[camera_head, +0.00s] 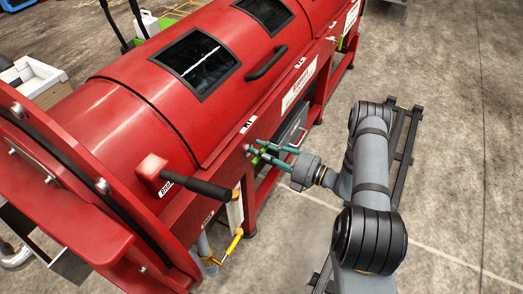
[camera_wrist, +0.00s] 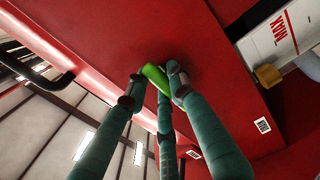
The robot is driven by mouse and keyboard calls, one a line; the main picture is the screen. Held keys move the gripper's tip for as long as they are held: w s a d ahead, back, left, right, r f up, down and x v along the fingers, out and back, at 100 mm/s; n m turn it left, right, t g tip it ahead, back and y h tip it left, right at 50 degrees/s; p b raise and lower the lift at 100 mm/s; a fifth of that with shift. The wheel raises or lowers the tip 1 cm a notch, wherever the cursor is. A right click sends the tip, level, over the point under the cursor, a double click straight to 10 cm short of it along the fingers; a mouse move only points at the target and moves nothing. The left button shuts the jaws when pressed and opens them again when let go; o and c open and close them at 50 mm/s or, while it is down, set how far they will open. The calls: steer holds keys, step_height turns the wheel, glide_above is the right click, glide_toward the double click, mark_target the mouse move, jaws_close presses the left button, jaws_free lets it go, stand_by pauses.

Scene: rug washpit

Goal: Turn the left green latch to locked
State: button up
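A bright green latch (camera_wrist: 155,75) is on the red machine's side panel (camera_wrist: 205,45), seen in the wrist view. My gripper (camera_wrist: 156,88) has three teal fingers, with their tips around the latch. The tips stand apart, with the latch across the gap between them. I cannot tell whether they press on it. In the head view, my gripper (camera_head: 257,151) reaches left to the machine's front side, and a bit of green shows among its fingers. The latch's base and its exact angle are partly hidden by the fingertips.
The red drum machine (camera_head: 120,125) fills the left and middle, with a black lid handle (camera_head: 266,62) and a black-gripped brake lever (camera_head: 200,187) nearby. A yellow-handled valve (camera_head: 232,243) is below. Concrete floor on the right is mostly clear.

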steer(key=o, duration=0.5)
steer(key=shift+c, duration=0.2)
steer(key=v, duration=1.2)
steer(key=shift+f, duration=0.1)
steer(key=x, duration=1.2)
